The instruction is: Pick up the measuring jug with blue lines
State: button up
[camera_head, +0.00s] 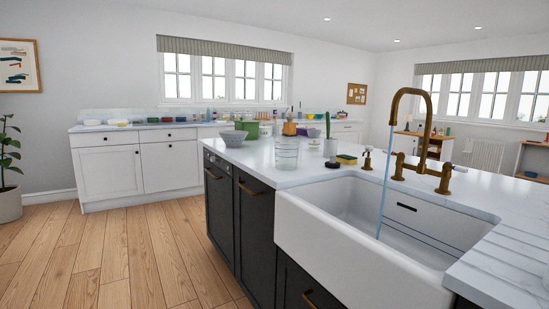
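A clear jug-like vessel (287,154) with faint horizontal lines stands upright on the white island worktop, left of the sink. The lines look greyish, and their colour is hard to tell at this size. It is likely the measuring jug. My gripper is not in view, and nothing touches the vessel.
The white sink (335,240) with a brass tap (428,130) and a thin blue stream fills the right front. A sponge (346,159), a pot with a brush (329,147) and bowls (233,138) stand near the vessel. Wooden floor (120,255) is clear at left.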

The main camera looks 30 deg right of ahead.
aim_at(288, 148)
jog(key=i+z, duration=0.15)
jog(key=i, duration=0.55)
jog(key=i+j+z, duration=0.2)
jog(key=i, duration=0.5)
jog(key=i+l+z, duration=0.1)
jog(key=i+z, duration=0.15)
jog(key=z, duration=0.15)
jog(key=i+z, duration=0.25)
jog(key=z, duration=0.2)
jog(key=i+z, duration=0.25)
jog(key=z, duration=0.15)
jog(key=i+l+z, duration=0.1)
jog(key=i+z, duration=0.2)
jog(key=i, duration=0.1)
